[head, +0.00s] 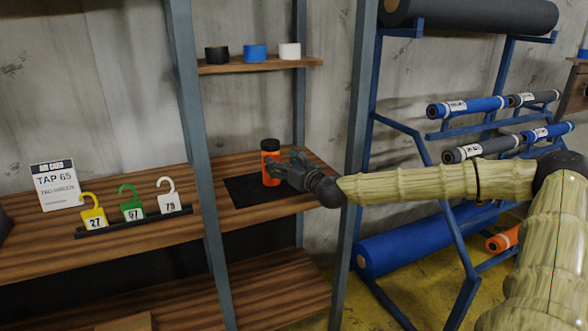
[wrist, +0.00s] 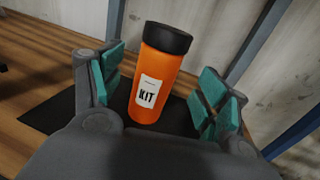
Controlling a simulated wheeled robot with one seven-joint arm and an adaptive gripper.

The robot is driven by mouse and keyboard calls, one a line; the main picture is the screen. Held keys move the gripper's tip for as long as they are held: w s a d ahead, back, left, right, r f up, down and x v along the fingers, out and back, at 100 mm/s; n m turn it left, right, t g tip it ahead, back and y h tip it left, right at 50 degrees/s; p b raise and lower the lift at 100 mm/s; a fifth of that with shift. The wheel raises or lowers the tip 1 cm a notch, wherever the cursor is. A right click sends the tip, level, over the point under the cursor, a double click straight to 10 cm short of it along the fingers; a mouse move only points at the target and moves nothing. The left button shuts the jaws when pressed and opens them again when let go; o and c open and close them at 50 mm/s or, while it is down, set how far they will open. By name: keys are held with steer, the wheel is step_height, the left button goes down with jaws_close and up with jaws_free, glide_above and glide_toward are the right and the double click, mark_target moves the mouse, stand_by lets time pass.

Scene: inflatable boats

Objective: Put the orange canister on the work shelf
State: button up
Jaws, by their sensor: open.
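The orange canister (head: 270,165) has a black lid and stands upright on a black mat (head: 243,192) on a wooden shelf (head: 240,164). In the wrist view the canister (wrist: 160,75) shows a white label reading KIT. My gripper (head: 288,170) reaches in from the right at the canister's height. In the wrist view my gripper (wrist: 158,95) is open, with its teal finger pads on either side of the canister. A gap shows between the canister and each pad.
A small upper shelf (head: 262,64) holds black, blue and white rolls. A blue-grey post (head: 354,150) stands just right of the shelf, close to my arm. Left are a TAP 65 sign (head: 55,186) and numbered hook tags (head: 132,207). A rack (head: 420,140) holds rolled fabric at right.

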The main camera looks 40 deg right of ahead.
steer(key=shift+s+d+r+p, duration=0.15)
steer(key=shift+s+p, duration=0.3)
steer(key=shift+s, duration=0.6)
steer(key=shift+s+a+p, duration=0.2)
steer(key=shift+s+p, duration=1.7)
steer(key=shift+s, duration=0.05)
